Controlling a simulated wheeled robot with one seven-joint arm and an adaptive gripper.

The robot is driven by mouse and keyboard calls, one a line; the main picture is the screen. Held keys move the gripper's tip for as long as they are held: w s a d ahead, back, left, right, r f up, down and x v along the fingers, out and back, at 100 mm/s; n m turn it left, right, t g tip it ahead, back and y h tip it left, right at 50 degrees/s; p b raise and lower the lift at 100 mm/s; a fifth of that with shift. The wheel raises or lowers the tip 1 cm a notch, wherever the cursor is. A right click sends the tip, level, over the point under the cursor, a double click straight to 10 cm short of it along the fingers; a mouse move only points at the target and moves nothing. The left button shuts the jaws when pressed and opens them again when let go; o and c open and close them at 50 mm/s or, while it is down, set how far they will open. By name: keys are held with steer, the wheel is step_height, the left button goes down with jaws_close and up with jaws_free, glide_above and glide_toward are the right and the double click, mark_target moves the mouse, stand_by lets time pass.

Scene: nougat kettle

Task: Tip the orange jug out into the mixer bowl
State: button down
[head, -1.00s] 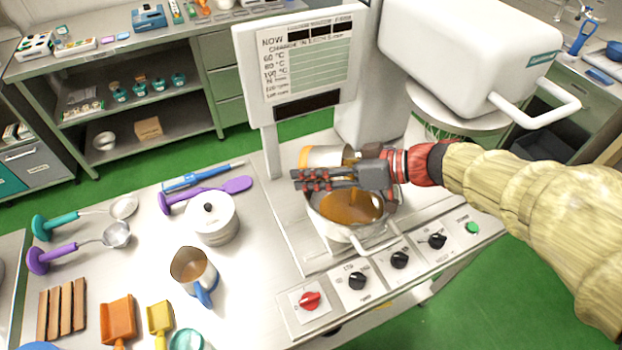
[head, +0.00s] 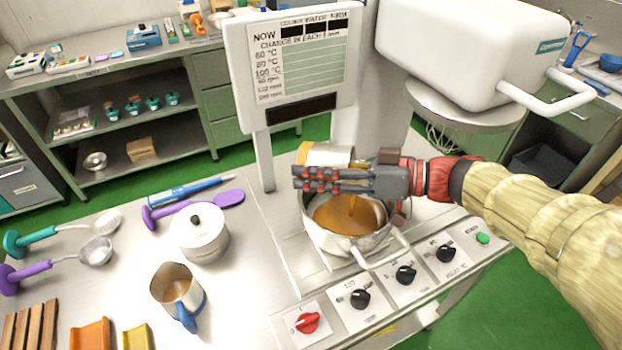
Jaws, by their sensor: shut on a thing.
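My gripper (head: 300,180) is shut on the orange jug (head: 328,155), a metal jug with an orange end at its left. The jug lies tipped over the back of the mixer bowl (head: 318,238); my fingers hide its lower part. The steel bowl has a handle at the front and stands under the mixer. Amber-brown liquid (head: 340,216) lies in the bowl, and a thin stream seems to fall into it below my fingers. The jug's inside and handle are hidden.
The mixer head (head: 465,50) is raised above and right, with its whisk (head: 440,138) below. A chart panel (head: 295,70) stands behind the bowl. Knobs (head: 405,275) line the front. A blue-handled jug (head: 177,290) and a lidded white pot (head: 200,235) stand left.

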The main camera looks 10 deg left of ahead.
mark_target(338, 164)
steer(key=d+r+y+b, duration=0.1)
steer(key=y, duration=0.1)
steer(key=d+r+y, duration=0.1)
steer(key=d+y, duration=0.1)
steer(key=d+r+y+b, duration=0.1)
steer(key=y, duration=0.1)
steer(key=shift+s+d+y+b, duration=0.15)
steer(key=shift+d+y+b, duration=0.1)
steer(key=shift+y+b, duration=0.05)
steer(key=shift+s+d+r+t+y, duration=0.25)
steer(key=shift+d+r+y, duration=0.15)
steer(key=shift+d+y, duration=0.3)
steer(key=shift+s+d+r+t+y, duration=0.1)
steer(key=shift+d+r+t+y, duration=0.2)
steer(key=shift+d+y, duration=0.4)
